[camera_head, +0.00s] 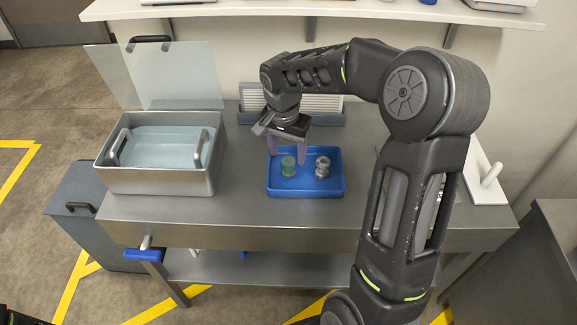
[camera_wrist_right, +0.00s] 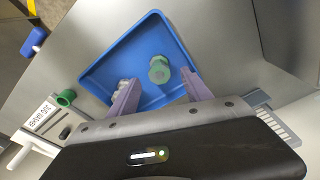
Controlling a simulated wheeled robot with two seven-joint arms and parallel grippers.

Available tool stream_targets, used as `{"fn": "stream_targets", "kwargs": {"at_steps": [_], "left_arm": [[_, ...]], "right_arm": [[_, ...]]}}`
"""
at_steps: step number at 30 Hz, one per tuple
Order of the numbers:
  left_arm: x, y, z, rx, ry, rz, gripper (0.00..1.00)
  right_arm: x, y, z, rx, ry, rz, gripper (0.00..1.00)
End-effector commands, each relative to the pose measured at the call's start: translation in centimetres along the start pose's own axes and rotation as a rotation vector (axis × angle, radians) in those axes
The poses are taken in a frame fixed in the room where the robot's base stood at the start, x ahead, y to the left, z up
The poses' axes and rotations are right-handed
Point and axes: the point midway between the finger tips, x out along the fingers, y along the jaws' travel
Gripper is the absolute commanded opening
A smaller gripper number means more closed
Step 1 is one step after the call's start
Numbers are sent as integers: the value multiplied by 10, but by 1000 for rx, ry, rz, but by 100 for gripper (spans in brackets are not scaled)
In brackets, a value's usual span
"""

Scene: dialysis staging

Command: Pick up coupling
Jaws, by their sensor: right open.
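A blue tray (camera_head: 330,187) on the steel table holds two small fittings. One is a green coupling-like piece (camera_head: 288,164) on the left. The other is a silver metal fitting (camera_head: 322,167) on the right. My right gripper (camera_head: 287,150) is open and empty, pointing down above the left part of the tray. In the right wrist view, the green piece (camera_wrist_right: 159,70) shows between and just beyond the open fingers (camera_wrist_right: 160,79). The silver fitting (camera_wrist_right: 122,84) is partly hidden behind one finger there. My left gripper is not in view.
A steel bin (camera_head: 160,182) with handles and pale blue contents stands left of the tray, its clear lid (camera_head: 160,75) raised. A grey rack (camera_head: 325,104) stands behind. A white board (camera_head: 485,180) lies at the right; a green ring (camera_wrist_right: 66,98) shows in the wrist view.

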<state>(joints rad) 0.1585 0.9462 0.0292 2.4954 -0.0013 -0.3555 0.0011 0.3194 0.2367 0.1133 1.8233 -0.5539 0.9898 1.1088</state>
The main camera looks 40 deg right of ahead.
Motion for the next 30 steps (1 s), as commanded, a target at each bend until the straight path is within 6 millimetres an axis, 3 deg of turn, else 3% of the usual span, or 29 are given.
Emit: {"fn": "stream_targets", "kwargs": {"at_steps": [10, 29, 30], "left_arm": [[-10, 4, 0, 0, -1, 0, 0], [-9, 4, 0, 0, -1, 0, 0], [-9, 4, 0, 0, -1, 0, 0]], "right_arm": [[44, 1, 1, -1, -2, 2, 57], [46, 1, 1, -1, -1, 1, 57], [46, 1, 1, -1, -1, 1, 54]]}}
